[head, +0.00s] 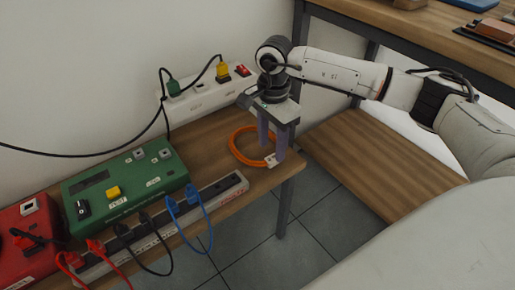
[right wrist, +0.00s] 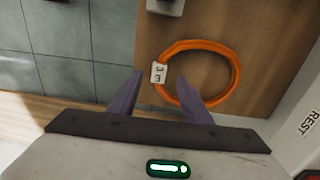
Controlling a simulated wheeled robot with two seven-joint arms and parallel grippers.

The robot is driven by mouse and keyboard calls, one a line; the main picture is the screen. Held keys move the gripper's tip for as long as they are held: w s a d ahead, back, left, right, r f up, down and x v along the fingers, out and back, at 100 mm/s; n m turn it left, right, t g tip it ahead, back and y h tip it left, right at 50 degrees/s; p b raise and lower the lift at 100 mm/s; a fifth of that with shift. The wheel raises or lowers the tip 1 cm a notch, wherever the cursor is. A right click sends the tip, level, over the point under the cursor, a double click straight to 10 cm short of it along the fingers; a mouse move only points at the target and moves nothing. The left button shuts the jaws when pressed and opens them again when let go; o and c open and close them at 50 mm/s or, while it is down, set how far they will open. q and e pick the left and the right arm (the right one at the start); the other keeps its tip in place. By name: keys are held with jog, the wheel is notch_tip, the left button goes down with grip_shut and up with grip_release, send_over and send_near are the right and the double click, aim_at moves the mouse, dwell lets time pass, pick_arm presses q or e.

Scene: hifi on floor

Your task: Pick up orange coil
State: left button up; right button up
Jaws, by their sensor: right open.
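The orange coil (head: 237,150) lies flat on the wooden bench near its right end, with a white label tag (head: 271,160) on its right side. In the right wrist view the coil (right wrist: 200,43) is a full ring, and its tag (right wrist: 158,73) lies on the ring's left side. My right gripper (head: 272,150) points down over the coil's right part. Its purple fingers are open (right wrist: 160,95), with the tag and the near-left part of the ring showing between and just beyond the fingertips. I cannot tell whether they touch. My left gripper is not in view.
A white power box (head: 205,93) stands behind the coil against the wall. A dark socket strip (head: 165,222) with blue, black and red cables lies to the left, beside a green box (head: 125,184). A lower wooden surface (head: 385,150) is clear at right.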

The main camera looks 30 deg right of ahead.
aim_at(271, 158)
notch_tip(271, 158, down, 3)
jog(key=shift+s+a+f+b, duration=0.1)
jog(key=shift+f+b, duration=0.05)
jog(key=shift+b, duration=0.35)
jog(key=shift+f, duration=0.35)
grip_shut()
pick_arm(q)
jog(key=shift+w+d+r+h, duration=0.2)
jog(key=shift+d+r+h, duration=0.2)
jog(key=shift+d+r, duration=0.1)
pick_arm(e)
jog(key=shift+r, duration=0.2)
